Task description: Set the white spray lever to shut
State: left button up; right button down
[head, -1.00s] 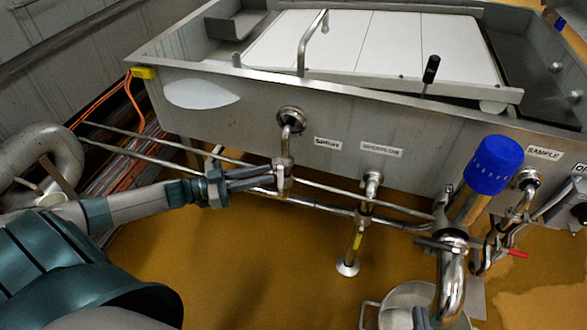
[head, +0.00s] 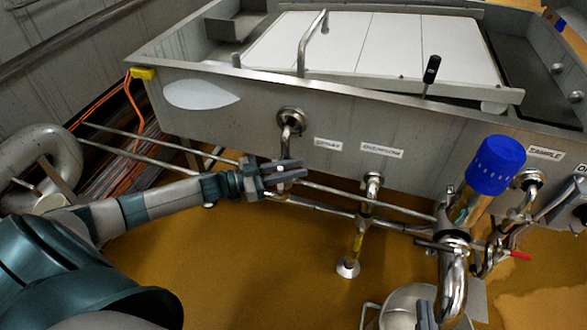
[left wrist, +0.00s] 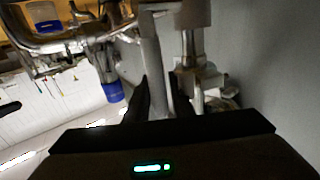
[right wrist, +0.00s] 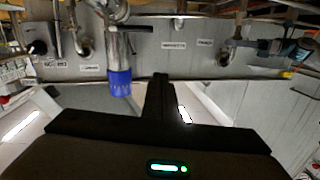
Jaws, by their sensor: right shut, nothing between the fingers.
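The spray outlet pipe (head: 290,120) comes out of the vat's front wall, beside a small blurred label (head: 328,146). My left gripper (head: 302,170) is at the lower end of this pipe, its fingers apart and hiding the valve there. In the left wrist view a pale upright bar (left wrist: 152,55) runs between the open fingers (left wrist: 159,80). I cannot tell whether it is the white lever or a pipe, or whether the fingers touch it. My right gripper (right wrist: 160,77) is shut and empty; only its tip (head: 426,314) shows at the bottom of the head view.
The steel vat (head: 230,105) fills the back. A blue-capped pipe (head: 495,165) stands at the right, near a red-handled valve (head: 519,255). A middle outlet (head: 373,185) and horizontal pipes (head: 400,209) run below the vat. The ochre floor (head: 230,270) is open in front.

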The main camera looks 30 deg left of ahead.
pick_arm(q)
grip_shut()
